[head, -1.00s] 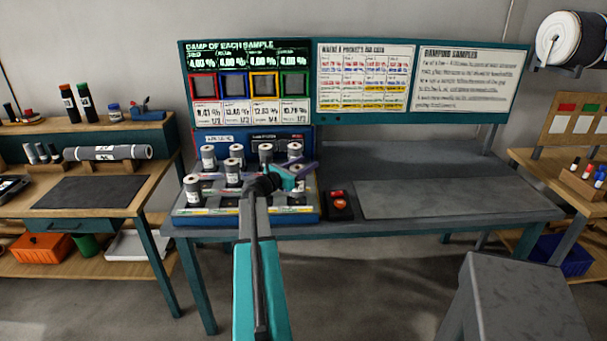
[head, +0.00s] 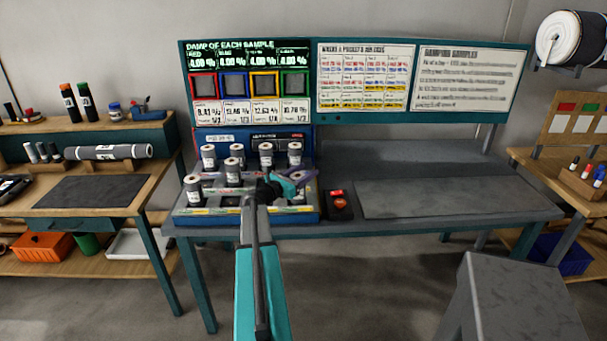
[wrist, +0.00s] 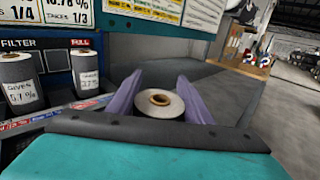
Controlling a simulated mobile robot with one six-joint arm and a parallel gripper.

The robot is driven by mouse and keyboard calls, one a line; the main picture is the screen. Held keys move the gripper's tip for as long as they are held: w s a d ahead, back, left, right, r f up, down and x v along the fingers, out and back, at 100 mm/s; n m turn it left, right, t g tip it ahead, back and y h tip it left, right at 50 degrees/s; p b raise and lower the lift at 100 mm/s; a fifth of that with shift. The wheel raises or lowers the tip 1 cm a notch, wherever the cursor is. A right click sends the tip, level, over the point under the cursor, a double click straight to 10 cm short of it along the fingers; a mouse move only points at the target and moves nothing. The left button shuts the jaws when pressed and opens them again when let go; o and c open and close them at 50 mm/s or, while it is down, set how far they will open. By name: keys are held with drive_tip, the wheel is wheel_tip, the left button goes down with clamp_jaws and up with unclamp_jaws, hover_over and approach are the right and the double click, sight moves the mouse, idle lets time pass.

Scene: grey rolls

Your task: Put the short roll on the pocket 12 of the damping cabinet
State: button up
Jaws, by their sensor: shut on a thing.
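The damping cabinet (head: 246,217) is a blue unit on the bench, with several short grey rolls standing in its pockets. My gripper (head: 300,183) is over its front right part. In the wrist view, my gripper (wrist: 161,98) has its purple fingers on either side of a short roll (wrist: 160,104). That roll has a pale top and a brown core and is held upright between the fingers. In the head view, it is largely hidden by the gripper. I cannot tell whether its base touches a pocket, and I cannot read pocket numbers.
Standing rolls (head: 266,154) crowd the cabinet's back row, and another roll (head: 193,188) is at front left. A small dark box with a red button (head: 339,204) sits just right of the cabinet. The grey mat (head: 445,198) farther right is clear.

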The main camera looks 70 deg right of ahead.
sight(292, 178)
drive_tip(key=shift+f, duration=0.15)
drive_tip(key=o, duration=1.5)
drive_tip(key=shift+o, duration=0.2)
drive_tip(key=shift+r, duration=0.2)
drive_tip(key=b+v, duration=0.2)
drive_tip(key=v, duration=1)
